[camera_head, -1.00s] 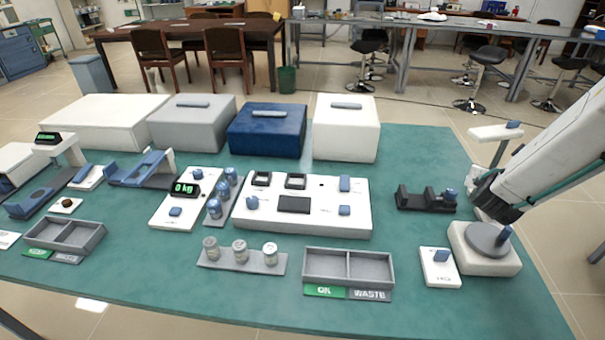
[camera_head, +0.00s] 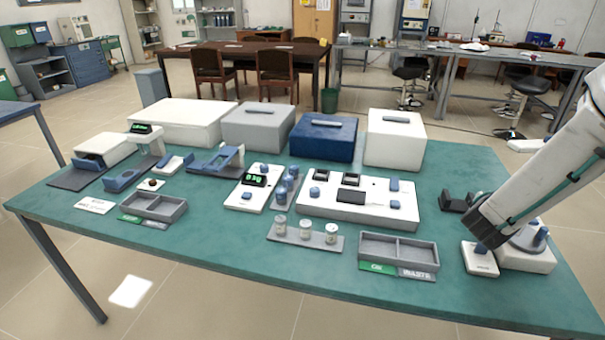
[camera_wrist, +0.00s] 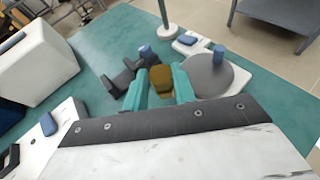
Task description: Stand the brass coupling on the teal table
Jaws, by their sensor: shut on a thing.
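The brass coupling (camera_wrist: 161,78) shows in the wrist view as a short brown-gold piece between the two teal fingers of my gripper (camera_wrist: 160,85). My gripper is shut on it. The teal table (camera_head: 230,238) fills the middle of the head view, and its surface also shows in the wrist view (camera_wrist: 140,22). In the head view the dark end of my arm is over the table's right side, and the coupling and fingers cannot be made out. I cannot tell the coupling's height above the table.
A white block with a grey disc (camera_head: 525,252) and a small white switch box (camera_head: 480,260) stand near my arm's end. A black holder (camera_head: 455,202) is behind. A two-part OK/WASTE tray (camera_head: 398,252) and a vial rack (camera_head: 305,238) are left.

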